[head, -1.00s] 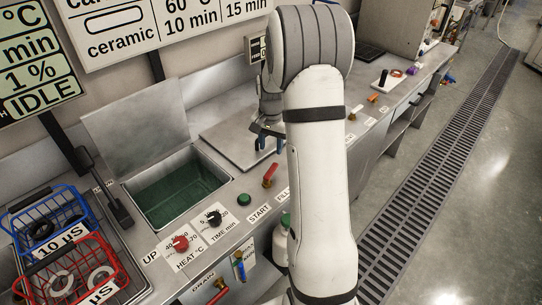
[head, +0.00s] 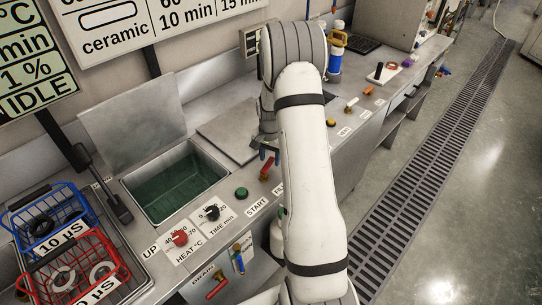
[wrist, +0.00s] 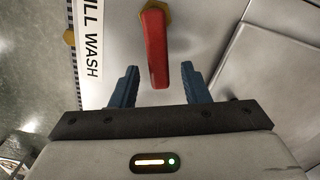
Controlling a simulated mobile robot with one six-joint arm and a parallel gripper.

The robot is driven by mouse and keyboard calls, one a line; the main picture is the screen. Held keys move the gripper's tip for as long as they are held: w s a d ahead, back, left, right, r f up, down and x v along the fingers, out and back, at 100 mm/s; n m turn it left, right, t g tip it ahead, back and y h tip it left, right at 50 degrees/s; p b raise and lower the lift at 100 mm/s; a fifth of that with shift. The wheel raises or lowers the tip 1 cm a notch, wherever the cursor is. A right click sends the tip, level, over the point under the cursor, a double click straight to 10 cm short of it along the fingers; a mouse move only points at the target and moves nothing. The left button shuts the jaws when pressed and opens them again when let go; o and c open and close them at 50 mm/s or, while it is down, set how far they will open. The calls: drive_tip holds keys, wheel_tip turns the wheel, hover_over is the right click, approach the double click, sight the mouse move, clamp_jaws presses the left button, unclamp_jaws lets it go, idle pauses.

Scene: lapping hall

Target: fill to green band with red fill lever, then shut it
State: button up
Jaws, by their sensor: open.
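The red fill lever (head: 266,168) stands on the counter front beside the green start button. In the wrist view the red lever (wrist: 157,48) hangs from a brass-coloured base, next to a label reading "ILL WASH". My gripper (wrist: 158,84) is open, with one blue finger on each side of the lever's free end; I cannot tell whether they touch it. In the head view my gripper (head: 263,150) is just above the lever, partly hidden by my arm. The wash tank (head: 175,186) has its lid raised and a dark green inside. I cannot make out a green band or liquid level.
A blue basket (head: 45,218) and a red basket (head: 70,270) with rings stand left of the tank. Heat (head: 180,238) and time (head: 212,212) knobs and the green start button (head: 241,193) line the front. Another red lever (head: 218,288) is below by "DRAIN".

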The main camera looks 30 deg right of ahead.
clamp_jaws()
idle(0.3)
